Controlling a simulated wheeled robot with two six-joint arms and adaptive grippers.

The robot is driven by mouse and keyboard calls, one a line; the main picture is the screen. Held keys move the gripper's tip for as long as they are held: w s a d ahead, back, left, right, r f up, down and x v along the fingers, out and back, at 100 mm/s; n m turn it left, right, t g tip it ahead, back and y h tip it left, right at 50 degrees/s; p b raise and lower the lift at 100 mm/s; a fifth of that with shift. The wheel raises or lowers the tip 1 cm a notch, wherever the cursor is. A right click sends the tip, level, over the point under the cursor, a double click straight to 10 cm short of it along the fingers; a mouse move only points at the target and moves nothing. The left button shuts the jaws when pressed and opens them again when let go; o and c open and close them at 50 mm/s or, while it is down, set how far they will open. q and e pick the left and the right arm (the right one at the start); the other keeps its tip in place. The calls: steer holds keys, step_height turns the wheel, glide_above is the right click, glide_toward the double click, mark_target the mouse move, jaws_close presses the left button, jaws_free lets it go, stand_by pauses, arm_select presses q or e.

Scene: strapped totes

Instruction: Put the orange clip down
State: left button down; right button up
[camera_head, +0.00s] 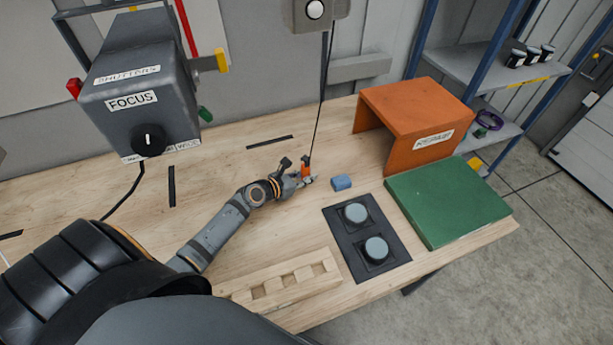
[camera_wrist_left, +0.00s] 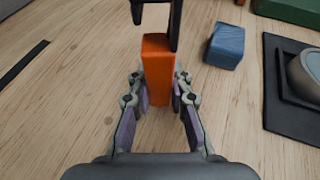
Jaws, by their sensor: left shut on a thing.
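The orange clip (camera_head: 306,171) is an upright orange block at the middle of the wooden table. In the left wrist view the orange clip (camera_wrist_left: 157,70) stands between the fingers of my left gripper (camera_wrist_left: 157,95), which is shut on it. A dark hook-like piece sits at its top, and a thin dark cord runs up from it in the head view. My left gripper (camera_head: 300,177) reaches in from the left. Whether the clip's bottom touches the table I cannot tell. My right gripper is not in view.
A blue block (camera_head: 341,182) lies just right of the clip. A slotted wooden rack (camera_head: 290,281) lies nearer. Table left of the clip is largely clear.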

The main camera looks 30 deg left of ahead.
arm_select(q)
steer(key=c, duration=1.2)
jaws_free()
steer(key=shift+f, duration=0.15)
steer(key=shift+s+r, duration=0.1)
steer(key=shift+r, duration=0.2)
steer(key=p+v, duration=0.2)
steer(key=v, duration=0.9)
steer(key=shift+s+a, duration=0.15)
steer(key=shift+s+r, duration=0.1)
steer(key=shift+s, duration=0.05)
